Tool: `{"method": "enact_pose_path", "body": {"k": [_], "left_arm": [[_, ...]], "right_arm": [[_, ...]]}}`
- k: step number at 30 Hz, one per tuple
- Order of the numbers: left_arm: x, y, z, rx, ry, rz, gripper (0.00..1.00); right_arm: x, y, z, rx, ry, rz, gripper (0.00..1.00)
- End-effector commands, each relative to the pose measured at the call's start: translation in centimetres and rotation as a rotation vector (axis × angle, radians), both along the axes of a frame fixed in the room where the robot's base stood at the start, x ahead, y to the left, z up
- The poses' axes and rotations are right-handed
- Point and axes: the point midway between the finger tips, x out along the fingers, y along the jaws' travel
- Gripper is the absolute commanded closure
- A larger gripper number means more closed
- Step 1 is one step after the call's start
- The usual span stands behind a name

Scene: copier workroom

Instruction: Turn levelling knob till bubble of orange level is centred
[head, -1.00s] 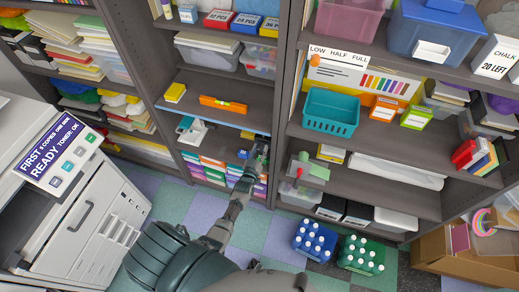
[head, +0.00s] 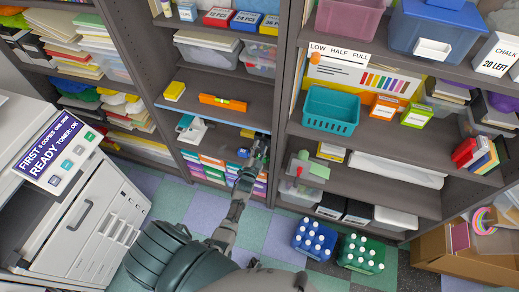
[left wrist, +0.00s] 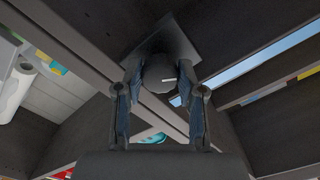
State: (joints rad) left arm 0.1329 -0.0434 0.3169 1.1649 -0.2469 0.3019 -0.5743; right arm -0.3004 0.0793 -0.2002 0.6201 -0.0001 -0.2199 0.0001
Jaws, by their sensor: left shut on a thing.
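The orange level (head: 222,103) lies on the middle shelf (head: 190,107) of the centre bookcase. Its yellow-green vial shows, but the bubble is too small to place. My left gripper (head: 258,146) is at the right front end of that shelf, by its blue edge strip. In the left wrist view, the two fingers of my left gripper (left wrist: 160,92) stand on either side of a round dark knob (left wrist: 156,72) with a white mark, under a dark plate. The gripper is shut on this knob. The head view hides the knob behind the gripper. My right gripper is not in view.
A yellow block (head: 174,91) lies left of the level. Below the shelf are a white device (head: 192,130) and stacked coloured paper (head: 212,162). A bookcase upright (head: 282,110) stands close right of my gripper. The copier (head: 85,225) is at left; bottle crates (head: 314,238) stand on the floor.

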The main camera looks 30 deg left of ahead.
Motion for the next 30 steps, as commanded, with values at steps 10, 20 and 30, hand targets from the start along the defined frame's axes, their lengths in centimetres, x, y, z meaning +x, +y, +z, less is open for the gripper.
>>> {"method": "enact_pose_path", "body": {"k": [10,20,30], "left_arm": [[-0.2,-0.3,-0.6,0.246,0.07,-0.004,0.96],[-0.1,-0.4,-0.6,0.362,0.097,-0.006,0.96],[-0.1,-0.5,-0.5,0.383,0.102,-0.006,0.96]], "right_arm": [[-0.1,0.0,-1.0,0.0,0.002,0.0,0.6],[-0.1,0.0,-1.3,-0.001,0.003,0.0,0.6],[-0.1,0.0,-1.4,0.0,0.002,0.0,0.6]]}}
